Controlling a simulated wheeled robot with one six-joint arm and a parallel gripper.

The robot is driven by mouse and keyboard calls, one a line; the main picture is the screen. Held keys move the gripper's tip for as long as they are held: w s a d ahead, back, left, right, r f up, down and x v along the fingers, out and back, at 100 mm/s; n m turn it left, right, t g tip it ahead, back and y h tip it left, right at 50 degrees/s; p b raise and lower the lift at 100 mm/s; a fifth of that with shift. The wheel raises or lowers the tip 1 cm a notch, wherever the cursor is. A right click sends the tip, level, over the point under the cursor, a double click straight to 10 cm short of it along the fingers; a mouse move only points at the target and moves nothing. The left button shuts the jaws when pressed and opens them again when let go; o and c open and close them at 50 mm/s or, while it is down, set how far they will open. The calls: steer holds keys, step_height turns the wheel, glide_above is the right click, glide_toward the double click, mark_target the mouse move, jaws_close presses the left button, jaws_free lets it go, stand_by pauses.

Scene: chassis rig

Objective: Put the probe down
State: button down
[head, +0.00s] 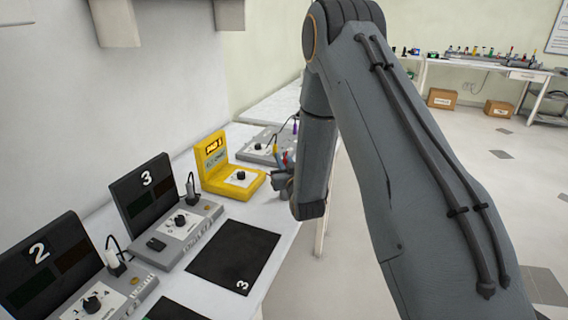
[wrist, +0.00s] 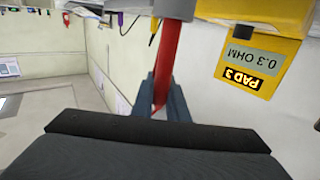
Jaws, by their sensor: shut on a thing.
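My gripper (head: 284,172) is partly hidden behind my arm in the head view, beside the right side of the yellow meter (head: 238,178). In the wrist view my gripper (wrist: 164,98) has its two fingers on either side of the red probe (wrist: 169,60) and is shut on it. A small piece of red shows at the gripper in the head view. The probe's far end meets a grey block (wrist: 174,9) at the top of the wrist view; I cannot tell whether they touch. The yellow meter's display (wrist: 258,66) appears upside down there, reading "0.3 OHM" and "PAD 3".
Station 3 (head: 172,222) and station 2 (head: 92,299) stand left on the white bench. A black mat marked 3 (head: 234,257) lies clear in front. Another grey unit (head: 255,148) with upright probes stands behind the meter. Open floor lies to the right.

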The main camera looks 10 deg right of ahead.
steer(key=shift+f, duration=1.1)
steer(key=c, duration=1.7)
jaws_free()
steer(key=shift+c, duration=0.2)
